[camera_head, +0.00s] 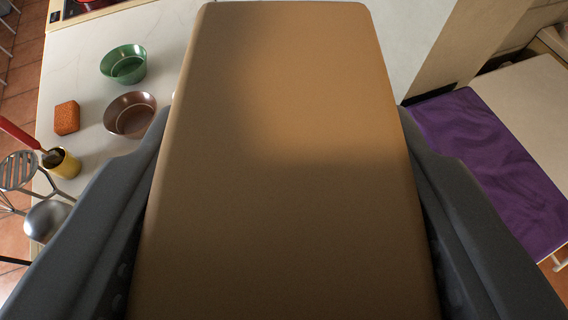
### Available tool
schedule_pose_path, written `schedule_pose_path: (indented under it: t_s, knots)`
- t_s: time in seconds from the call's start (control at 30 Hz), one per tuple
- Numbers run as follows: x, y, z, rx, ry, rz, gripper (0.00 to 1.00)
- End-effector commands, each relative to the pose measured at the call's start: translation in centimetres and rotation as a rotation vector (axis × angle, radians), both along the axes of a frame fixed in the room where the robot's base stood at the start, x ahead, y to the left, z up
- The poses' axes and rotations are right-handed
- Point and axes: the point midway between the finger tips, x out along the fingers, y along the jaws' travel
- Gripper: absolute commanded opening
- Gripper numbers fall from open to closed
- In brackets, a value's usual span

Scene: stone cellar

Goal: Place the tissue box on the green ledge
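A large plain tan box (275,200), which appears to be the tissue box, fills the middle of the view. My gripper (284,135) has one dark grey finger along each long side of it, and they appear to press on it. The face toward me shows no opening or print. The box hides much of what lies ahead and below. No green ledge is in view.
A white counter (80,85) at left bears a green bowl (124,66), a brown bowl (130,116), an orange block (67,118) and a yellow cup (64,164). A purple cloth (485,165) lies at right on a pale surface. Tiled floor shows at far left.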

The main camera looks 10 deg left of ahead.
Motion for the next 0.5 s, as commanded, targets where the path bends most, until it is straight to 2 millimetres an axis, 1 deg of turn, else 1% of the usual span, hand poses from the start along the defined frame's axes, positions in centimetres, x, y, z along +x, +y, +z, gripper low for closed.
schedule_pose_path:
  t_s: [0.03, 0.07, 0.1, 0.5]
  knots:
    - [-0.01, 0.03, -0.08, 0.0, 0.0, 0.0, 0.54]
    - [-0.01, 0.04, -0.05, 0.0, 0.0, 0.0, 0.62]
    - [-0.01, 0.05, -0.03, 0.001, -0.001, 0.001, 0.67]
    - [-0.06, 0.12, 0.24, 0.0, 0.0, 0.002, 0.67]
